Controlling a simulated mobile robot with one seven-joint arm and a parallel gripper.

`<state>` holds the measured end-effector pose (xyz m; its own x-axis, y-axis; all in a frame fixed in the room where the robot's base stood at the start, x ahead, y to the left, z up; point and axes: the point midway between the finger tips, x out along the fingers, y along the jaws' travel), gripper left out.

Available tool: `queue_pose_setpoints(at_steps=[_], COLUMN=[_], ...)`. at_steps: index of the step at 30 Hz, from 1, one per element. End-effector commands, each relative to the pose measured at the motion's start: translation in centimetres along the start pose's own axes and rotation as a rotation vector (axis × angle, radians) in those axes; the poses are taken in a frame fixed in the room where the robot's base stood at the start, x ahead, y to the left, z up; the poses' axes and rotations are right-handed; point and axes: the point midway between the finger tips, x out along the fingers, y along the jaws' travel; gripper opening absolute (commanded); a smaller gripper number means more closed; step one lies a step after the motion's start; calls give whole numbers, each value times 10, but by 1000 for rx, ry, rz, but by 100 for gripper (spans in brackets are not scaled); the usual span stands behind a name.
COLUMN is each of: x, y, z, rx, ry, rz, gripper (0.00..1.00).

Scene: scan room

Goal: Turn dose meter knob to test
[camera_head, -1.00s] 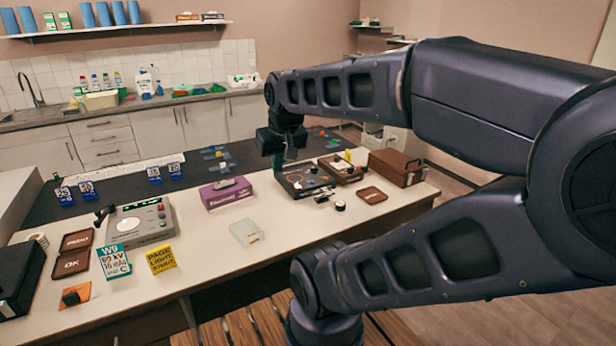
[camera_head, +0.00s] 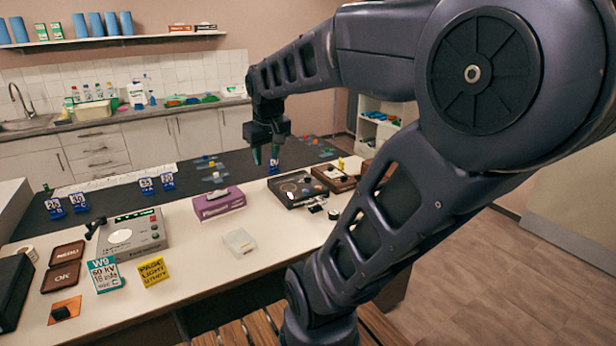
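A grey device (camera_head: 134,236) with a green-lit display, a round pale dial and small controls stands at the left of the bench. It may be the dose meter; no label reads clearly. A flat black case (camera_head: 300,190) with small round parts lies at the right of the bench and could also be it. I cannot make out a knob marked test on either. My gripper (camera_head: 266,157) points down, above and behind the bench's middle right, slightly left of the black case. Its two fingers look apart, with nothing visible between them.
A purple box (camera_head: 219,203), a clear small box (camera_head: 240,241), a yellow sign (camera_head: 153,271) and a teal-white card (camera_head: 105,275) are on the pale bench (camera_head: 195,250). Brown cases (camera_head: 335,177) stand beside the black case. My arm hides the bench's right end.

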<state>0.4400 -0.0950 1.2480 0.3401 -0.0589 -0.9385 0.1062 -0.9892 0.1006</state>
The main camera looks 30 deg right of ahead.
Motion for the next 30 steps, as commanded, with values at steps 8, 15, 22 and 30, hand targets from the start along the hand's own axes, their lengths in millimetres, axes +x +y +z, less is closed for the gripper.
queue_pose_setpoints(at_steps=[8,15,22,30], x=[17,44,80,136], y=[35,72,113,168], z=[-70,-126,-173,-218], rx=[-149,-279,-400,-536], ry=[-75,-137,-190,-241], rz=[31,33,16,-27], gripper=[36,36,36,36])
